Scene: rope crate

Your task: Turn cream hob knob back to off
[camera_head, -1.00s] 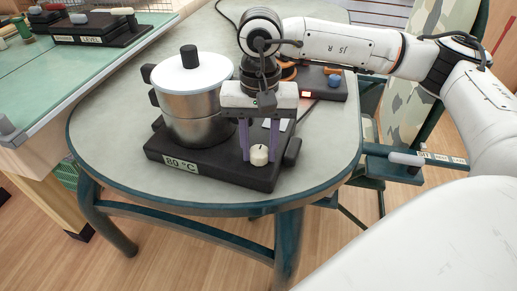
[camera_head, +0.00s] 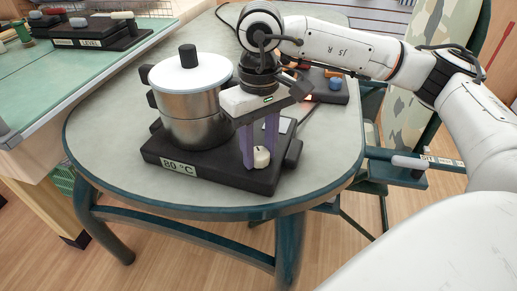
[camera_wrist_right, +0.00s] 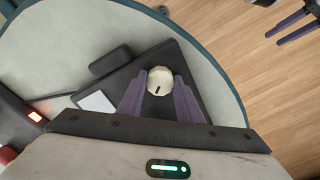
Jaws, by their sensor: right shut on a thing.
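The cream hob knob (camera_head: 262,157) sits at the front right of the black hob (camera_head: 215,172). My right gripper (camera_head: 257,150) points down from above, its purple fingers shut on the knob's sides. In the right wrist view the knob (camera_wrist_right: 160,82) shows between the fingertips, with a short dark mark on its top. A label on the hob's front reads 80 °C. My left gripper (camera_wrist_right: 290,28) shows only at the top right of the right wrist view, its two purple fingers apart, with nothing seen between them.
A steel pot (camera_head: 192,105) with a white lid stands on the hob, left of my right gripper. A dark device with a blue knob (camera_head: 335,83) lies behind. The grey table's (camera_head: 105,130) left side is clear. A green bench (camera_head: 40,85) stands at the left.

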